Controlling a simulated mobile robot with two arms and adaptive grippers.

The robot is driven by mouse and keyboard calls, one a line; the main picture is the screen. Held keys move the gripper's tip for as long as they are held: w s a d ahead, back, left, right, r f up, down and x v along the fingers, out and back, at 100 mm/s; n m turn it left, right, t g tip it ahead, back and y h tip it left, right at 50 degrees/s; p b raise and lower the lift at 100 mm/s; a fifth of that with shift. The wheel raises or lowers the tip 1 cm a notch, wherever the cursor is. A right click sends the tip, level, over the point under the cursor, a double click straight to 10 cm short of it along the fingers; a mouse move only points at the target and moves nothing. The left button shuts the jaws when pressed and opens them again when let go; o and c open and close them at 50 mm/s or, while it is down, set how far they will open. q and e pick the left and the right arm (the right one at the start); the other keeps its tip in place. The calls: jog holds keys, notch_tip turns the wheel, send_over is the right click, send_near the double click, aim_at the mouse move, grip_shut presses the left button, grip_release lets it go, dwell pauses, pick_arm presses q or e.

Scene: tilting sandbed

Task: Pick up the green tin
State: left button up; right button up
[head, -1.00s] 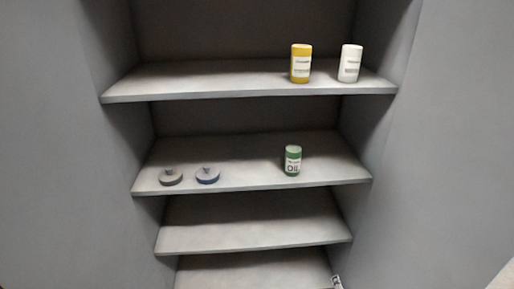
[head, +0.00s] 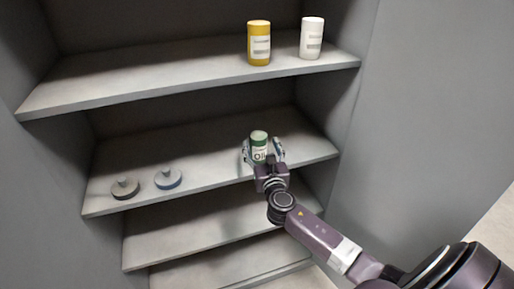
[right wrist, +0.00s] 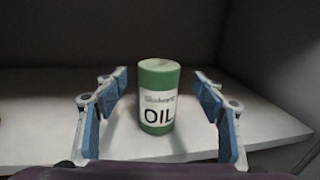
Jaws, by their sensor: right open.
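The green tin (head: 259,140) stands upright on the second shelf from the top, towards its right end. It has a white label reading OIL, and it also shows in the right wrist view (right wrist: 158,97). My right gripper (head: 263,153) is at the shelf's front edge, with its open fingers on either side of the tin. In the right wrist view the open fingers (right wrist: 160,115) show clear gaps to the tin on both sides. My left gripper is out of view.
The shelf (head: 210,177) also holds a grey lidded disc (head: 125,189) and a blue-grey one (head: 168,179) at the left. A yellow canister (head: 259,44) and a white one (head: 312,39) stand on the shelf above (head: 150,83). The cabinet's side wall (head: 410,120) is at the right.

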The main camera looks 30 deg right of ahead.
jog(key=x, duration=0.4)
jog(key=shift+f, duration=0.2)
jog(key=shift+r, duration=0.1)
jog(key=c, duration=1.6)
